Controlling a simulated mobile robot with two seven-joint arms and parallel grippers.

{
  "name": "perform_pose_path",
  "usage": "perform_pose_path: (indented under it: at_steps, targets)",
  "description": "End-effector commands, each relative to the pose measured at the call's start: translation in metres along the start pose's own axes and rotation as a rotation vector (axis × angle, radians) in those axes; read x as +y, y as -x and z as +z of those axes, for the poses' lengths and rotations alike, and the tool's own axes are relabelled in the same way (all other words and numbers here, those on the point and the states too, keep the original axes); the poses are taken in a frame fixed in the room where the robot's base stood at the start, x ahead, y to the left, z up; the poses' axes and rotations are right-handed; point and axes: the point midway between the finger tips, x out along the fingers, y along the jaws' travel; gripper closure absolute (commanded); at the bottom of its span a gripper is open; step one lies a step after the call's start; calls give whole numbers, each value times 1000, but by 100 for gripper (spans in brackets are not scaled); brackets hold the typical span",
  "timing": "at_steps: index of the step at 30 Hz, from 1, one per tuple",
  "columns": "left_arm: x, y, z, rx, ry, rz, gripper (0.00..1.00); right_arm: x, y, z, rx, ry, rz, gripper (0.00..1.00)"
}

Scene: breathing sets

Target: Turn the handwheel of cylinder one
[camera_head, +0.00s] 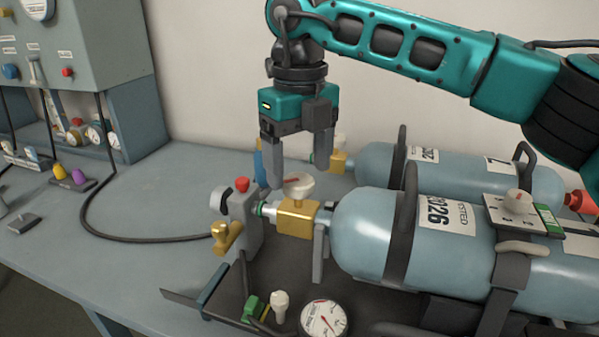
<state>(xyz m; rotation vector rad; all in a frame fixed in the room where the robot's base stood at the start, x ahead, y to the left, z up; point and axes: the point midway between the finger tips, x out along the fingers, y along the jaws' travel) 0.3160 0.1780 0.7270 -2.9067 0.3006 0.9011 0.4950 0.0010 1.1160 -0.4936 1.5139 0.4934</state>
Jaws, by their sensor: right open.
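The front blue-grey cylinder (375,222) lies on its side, with a brass valve (297,217) at its left end. A round white handwheel (300,188) with a red mark tops this valve. The back cylinder (378,165) lies behind it, with its own brass valve (339,162) and a small pale handwheel partly hidden behind my right gripper. I cannot tell from markings which is cylinder one. My right gripper (299,172) is open and empty, pointing down just above or behind the front handwheel. Its left finger overlaps the wheel's left edge in the picture; contact is unclear. My left gripper is out of view.
A grey block (243,215) with a red knob and brass fitting adjoins the front valve. A gauge (324,319) and white knob (280,303) sit in front. A black hose (120,233) runs to a panel (85,40) at left.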

Motion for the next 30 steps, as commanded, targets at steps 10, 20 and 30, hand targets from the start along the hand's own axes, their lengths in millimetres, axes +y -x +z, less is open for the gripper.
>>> perform_pose_path:
  at_steps: [10,20,30]
  targets:
    - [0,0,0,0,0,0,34,0,-19,0,0,0,0,23]
    - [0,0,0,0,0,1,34,0,-19,0,0,-1,0,39]
    - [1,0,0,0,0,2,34,0,-18,0,0,-1,0,72]
